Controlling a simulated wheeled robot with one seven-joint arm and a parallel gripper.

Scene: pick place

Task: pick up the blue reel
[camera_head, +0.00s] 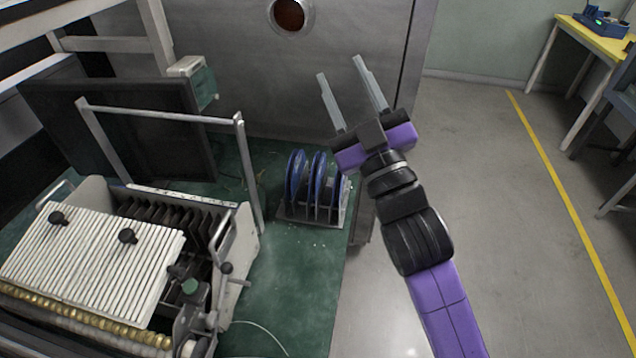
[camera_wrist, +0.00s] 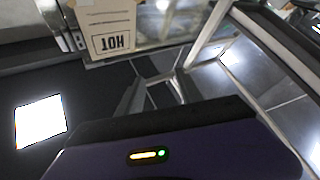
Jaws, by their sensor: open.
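Several blue reels (camera_head: 318,178) stand upright side by side in a small grey rack on the green bench top, near its right edge. Which one the task means I cannot tell. My gripper (camera_head: 346,80) is open and empty, raised above and to the right of the rack, its two fingers pointing up in the head view. In the wrist view, my gripper's fingers (camera_wrist: 160,95) show above the dark purple gripper body. No reel can be made out in the wrist view.
A machine with a ribbed white cover (camera_head: 95,262) fills the bench's left side, with a metal frame (camera_head: 245,170) left of the rack. A grey cabinet (camera_head: 340,40) stands behind. Open floor (camera_head: 500,230) lies right. A box marked HOT (camera_wrist: 110,28) shows in the wrist view.

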